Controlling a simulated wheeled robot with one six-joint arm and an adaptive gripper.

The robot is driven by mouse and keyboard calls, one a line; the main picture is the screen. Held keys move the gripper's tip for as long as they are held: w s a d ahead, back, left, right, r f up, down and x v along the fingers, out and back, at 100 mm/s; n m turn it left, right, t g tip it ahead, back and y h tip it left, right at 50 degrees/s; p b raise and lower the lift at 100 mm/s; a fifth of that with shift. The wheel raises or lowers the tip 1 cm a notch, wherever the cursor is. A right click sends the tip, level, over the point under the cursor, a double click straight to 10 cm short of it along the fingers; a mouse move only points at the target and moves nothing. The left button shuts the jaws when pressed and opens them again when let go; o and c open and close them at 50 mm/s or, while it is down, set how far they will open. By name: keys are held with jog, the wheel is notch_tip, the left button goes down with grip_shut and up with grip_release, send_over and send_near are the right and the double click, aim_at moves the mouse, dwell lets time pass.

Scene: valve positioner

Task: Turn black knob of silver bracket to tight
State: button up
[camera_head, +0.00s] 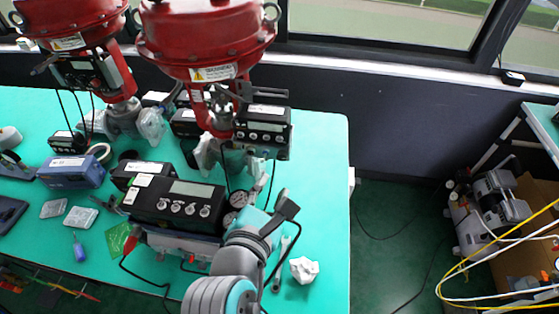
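A black valve positioner (263,130) with a small display and buttons is mounted beside the yoke of the right red actuator (207,35). Dark and silvery bracket parts (222,103) sit at the yoke next to it. I cannot clearly pick out the black knob or tell how far it is turned. My arm reaches up from the bottom centre. The dark part at its end, seemingly my gripper (285,207), is over the bench below the positioner and looks apart from it. Its fingers are too small and overlapped to tell open from shut.
The green bench (320,170) holds a large black instrument (178,205) left of my arm, gauges (238,198), a wrench (280,268) and crumpled white paper (303,269). A second red actuator (68,22) stands at left. Cables hang below the positioner. The bench's right part is clear.

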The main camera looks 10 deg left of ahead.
aim_at(282, 158)
jog(key=n, duration=0.3)
jog(key=shift+a+r+n, duration=0.15)
jog(key=shift+r+n, duration=0.2)
jog(key=shift+n, duration=0.05)
jog(key=w+f+n, duration=0.1)
jog(key=w, duration=0.2)
jog(key=w+f+n, duration=0.1)
jog(key=w+n, duration=0.1)
jog(key=w, duration=0.1)
jog(key=w+f+n, duration=0.1)
jog(key=w, duration=0.3)
jog(key=shift+d+f+g, duration=0.3)
jog(key=shift+d+g, duration=0.05)
jog(key=shift+g, duration=0.05)
grip_shut()
